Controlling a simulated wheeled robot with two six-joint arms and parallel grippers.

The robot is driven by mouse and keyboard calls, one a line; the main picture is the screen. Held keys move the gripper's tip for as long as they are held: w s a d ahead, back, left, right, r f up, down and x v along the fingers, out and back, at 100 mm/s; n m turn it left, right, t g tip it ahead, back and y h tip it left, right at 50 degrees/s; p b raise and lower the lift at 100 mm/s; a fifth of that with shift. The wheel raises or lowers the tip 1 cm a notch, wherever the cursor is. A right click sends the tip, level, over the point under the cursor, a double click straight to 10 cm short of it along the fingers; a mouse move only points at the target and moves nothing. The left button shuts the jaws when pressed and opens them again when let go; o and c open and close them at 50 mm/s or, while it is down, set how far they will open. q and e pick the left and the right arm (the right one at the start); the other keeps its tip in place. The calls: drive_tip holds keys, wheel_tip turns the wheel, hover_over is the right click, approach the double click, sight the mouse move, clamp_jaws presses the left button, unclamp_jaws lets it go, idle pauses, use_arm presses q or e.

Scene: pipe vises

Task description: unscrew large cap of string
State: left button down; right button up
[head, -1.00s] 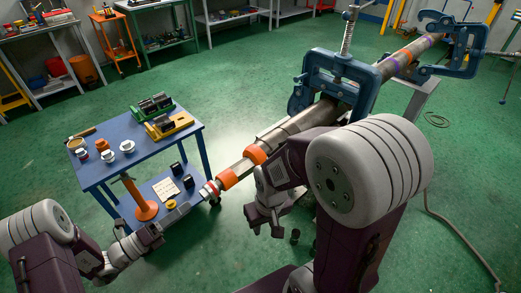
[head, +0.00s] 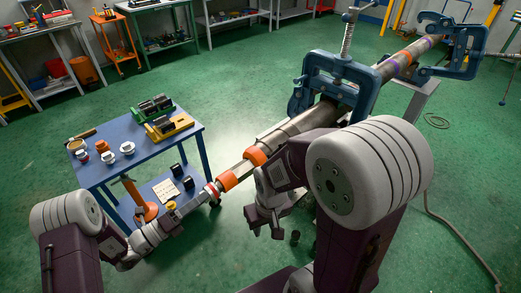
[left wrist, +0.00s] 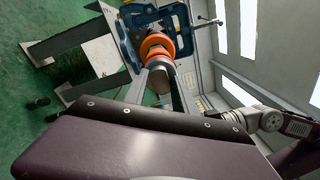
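The long grey pipe (head: 290,131) slopes down to the left from the blue vises, with orange bands (head: 229,180) near its low end. A red and white piece, which looks like the cap (head: 212,188), is at that end. My left gripper (head: 203,197) is at this end, roughly in line with the pipe. Its fingers are apart on both sides of the end; whether they touch it is unclear. My right gripper (head: 265,228) hangs below the pipe, open and empty.
Blue vises (head: 338,82) hold the pipe. A blue table (head: 105,172) at left carries white fittings (head: 127,147), a hammer and tool trays. An orange stand (head: 140,200) and lower shelf are close to my left arm. Green floor lies open behind the table.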

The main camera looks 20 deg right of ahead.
use_arm(q)
drive_tip(key=n+p, duration=0.3)
drive_tip(key=n, duration=0.4)
drive_tip(key=n+p, duration=0.4)
drive_tip(key=n, duration=0.3)
drive_tip(key=shift+n+t+y, duration=0.3)
drive_tip(key=shift+n+t, duration=0.1)
